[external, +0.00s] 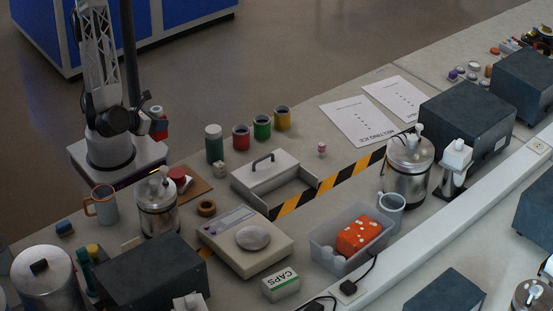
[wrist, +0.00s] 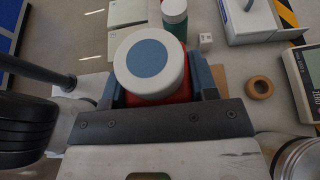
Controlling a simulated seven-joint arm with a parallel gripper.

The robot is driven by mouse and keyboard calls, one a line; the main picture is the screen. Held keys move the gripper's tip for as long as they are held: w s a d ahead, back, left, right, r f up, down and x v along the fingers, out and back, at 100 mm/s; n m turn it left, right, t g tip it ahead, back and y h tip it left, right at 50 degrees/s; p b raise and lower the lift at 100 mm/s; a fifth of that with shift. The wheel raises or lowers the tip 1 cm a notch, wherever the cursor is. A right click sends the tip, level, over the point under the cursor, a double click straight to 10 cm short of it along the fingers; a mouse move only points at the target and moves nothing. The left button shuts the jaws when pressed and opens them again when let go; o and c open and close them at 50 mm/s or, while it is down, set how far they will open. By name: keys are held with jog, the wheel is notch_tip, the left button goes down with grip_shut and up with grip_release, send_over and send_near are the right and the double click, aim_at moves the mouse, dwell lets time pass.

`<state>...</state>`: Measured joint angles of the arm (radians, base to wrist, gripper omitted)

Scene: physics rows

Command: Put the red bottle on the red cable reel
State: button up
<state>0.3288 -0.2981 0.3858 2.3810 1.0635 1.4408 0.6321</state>
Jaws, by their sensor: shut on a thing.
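The red bottle (wrist: 150,66) has a broad white cap with a blue disc on top. My gripper (wrist: 158,85) is shut on it, with a finger on each side and the cap facing the wrist camera. In the external view, my gripper (external: 157,116) is at the upper left beside my base, and a bit of the red bottle (external: 161,132) shows. The red cable reel (external: 241,138) stands upright on the bench, to the right of the gripper, in a row with a green reel (external: 262,128) and a yellow reel (external: 282,118). Its dark centre faces up.
A green bottle (external: 214,145) with a white cap stands just left of the red reel, with a small white cube (external: 220,168) in front.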

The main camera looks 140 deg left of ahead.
jog(key=s+f, duration=0.2)
jog(key=s, duration=0.8)
jog(key=shift+a+f, duration=0.1)
jog(key=shift+f, duration=2.3)
jog(key=shift+w, duration=0.15)
send_over(177, 173)
jog(key=shift+f, duration=0.75)
jog(key=shift+f, duration=0.1)
jog(key=shift+f, duration=1.65)
jog(key=shift+f, duration=0.15)
